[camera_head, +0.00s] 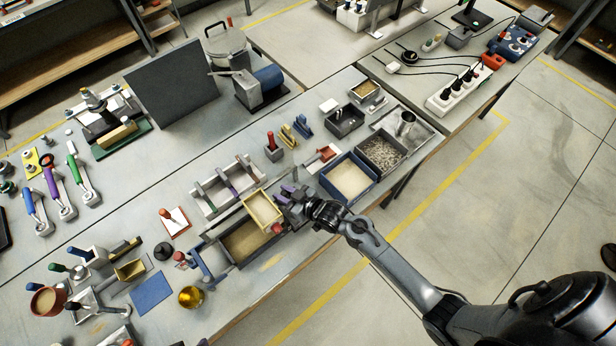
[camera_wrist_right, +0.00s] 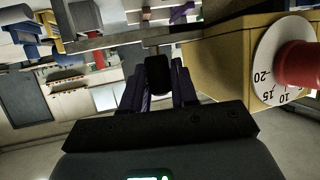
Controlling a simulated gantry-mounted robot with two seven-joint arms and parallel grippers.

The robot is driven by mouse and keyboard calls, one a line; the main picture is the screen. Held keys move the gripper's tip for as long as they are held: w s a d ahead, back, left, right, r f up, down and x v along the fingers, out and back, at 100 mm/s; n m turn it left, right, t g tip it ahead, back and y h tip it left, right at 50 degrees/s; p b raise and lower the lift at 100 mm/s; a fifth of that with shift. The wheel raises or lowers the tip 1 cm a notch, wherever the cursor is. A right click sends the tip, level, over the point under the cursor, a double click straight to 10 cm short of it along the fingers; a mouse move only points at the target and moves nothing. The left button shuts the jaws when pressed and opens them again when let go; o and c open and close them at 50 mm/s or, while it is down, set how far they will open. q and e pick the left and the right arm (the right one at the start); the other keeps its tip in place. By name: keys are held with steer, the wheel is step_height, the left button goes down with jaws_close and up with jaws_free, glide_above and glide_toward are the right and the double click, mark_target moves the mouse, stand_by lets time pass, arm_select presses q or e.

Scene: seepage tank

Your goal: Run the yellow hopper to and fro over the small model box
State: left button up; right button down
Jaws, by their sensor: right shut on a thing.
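The yellow hopper (camera_head: 264,209) is an open-topped box with pale sand-like material inside. It is above the small model box (camera_head: 233,262), a dark-walled box of tan sand whose far part it hides. My right gripper (camera_head: 287,198) is at the hopper's right side, shut on the hopper by what looks like a dark handle. In the right wrist view the hopper (camera_wrist_right: 215,72) shows at the right with a red knob and white number dial, beside the gripper fingers (camera_wrist_right: 158,72). My left gripper is in neither view.
A grey slotted rack (camera_head: 226,183) stands just behind the model box. A blue tray of sand (camera_head: 373,183) and a tray of gravel (camera_head: 404,158) lie to the right. A blue clamp-like frame (camera_head: 203,267) and a yellow round pot (camera_head: 191,297) are at the left.

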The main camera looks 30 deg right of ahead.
steer(key=s+a, duration=0.2)
steer(key=a, duration=1.4)
steer(key=shift+r, duration=0.1)
steer(key=c, duration=1)
jaws_free()
steer(key=shift+a, duration=0.15)
steer(key=shift+o, duration=0.2)
steer(key=v, duration=1)
steer(key=shift+s+d, duration=0.25)
steer(key=shift+s, duration=0.1)
steer(key=shift+r, duration=0.1)
